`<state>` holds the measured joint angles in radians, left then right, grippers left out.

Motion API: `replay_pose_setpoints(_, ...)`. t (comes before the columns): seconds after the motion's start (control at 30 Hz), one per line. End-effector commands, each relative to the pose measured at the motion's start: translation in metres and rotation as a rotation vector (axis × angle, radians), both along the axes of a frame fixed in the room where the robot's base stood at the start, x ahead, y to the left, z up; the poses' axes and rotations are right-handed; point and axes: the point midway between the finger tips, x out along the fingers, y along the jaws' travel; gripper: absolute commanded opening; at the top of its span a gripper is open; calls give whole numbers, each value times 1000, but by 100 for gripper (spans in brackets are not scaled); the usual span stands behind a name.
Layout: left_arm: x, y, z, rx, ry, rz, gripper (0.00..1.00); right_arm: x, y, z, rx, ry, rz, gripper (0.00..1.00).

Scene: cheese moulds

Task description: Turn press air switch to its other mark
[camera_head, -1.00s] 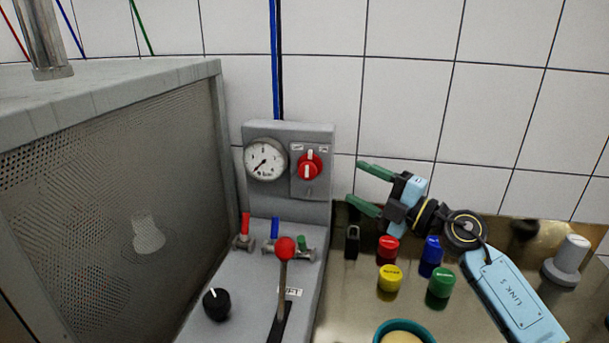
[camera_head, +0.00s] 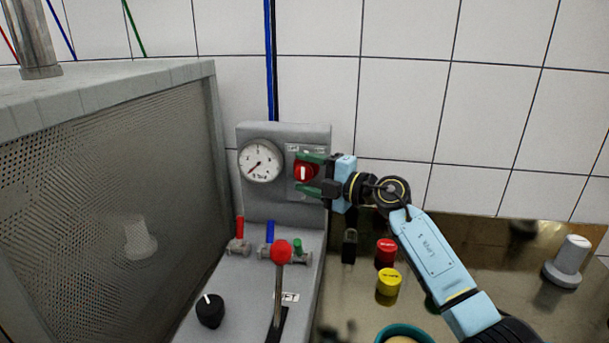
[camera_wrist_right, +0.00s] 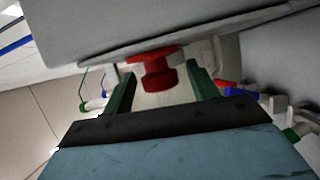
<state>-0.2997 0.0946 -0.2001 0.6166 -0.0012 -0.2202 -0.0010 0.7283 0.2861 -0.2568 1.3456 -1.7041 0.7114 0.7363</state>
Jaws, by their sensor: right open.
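The press air switch (camera_head: 303,173) is a red rotary knob with a white pointer mark, on a plate on the grey panel beside the gauge. It also shows in the right wrist view (camera_wrist_right: 158,72). My right gripper (camera_head: 308,173) is at the knob, with its green fingers above and below it in the head view. In the wrist view its fingers (camera_wrist_right: 158,85) stand apart on either side of the knob, with gaps visible. The fingers partly hide the plate's labels. My left gripper is not in view.
A pressure gauge (camera_head: 260,161) sits left of the switch. Below are small valves with red (camera_head: 239,229) and blue handles, and a red-topped lever (camera_head: 281,252). A padlock (camera_head: 350,246) and coloured caps (camera_head: 388,282) stand on the metal surface at right.

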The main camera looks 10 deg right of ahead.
Motion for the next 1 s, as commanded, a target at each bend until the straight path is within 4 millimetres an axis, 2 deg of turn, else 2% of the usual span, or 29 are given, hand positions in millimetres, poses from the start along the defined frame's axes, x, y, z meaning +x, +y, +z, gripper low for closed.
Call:
replay_pose_setpoints(0.37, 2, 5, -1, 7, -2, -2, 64, 5, 6, 0, 0, 0, 0, 59)
replay_pose_setpoints(0.47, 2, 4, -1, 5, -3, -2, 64, 5, 6, 0, 0, 0, 0, 48)
replay_pose_setpoints(0.7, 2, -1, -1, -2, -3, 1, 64, 5, 5, 0, 0, 0, 0, 17)
replay_pose_setpoints(1.0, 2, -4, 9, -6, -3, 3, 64, 5, 5, 2, -18, 9, 0, 15)
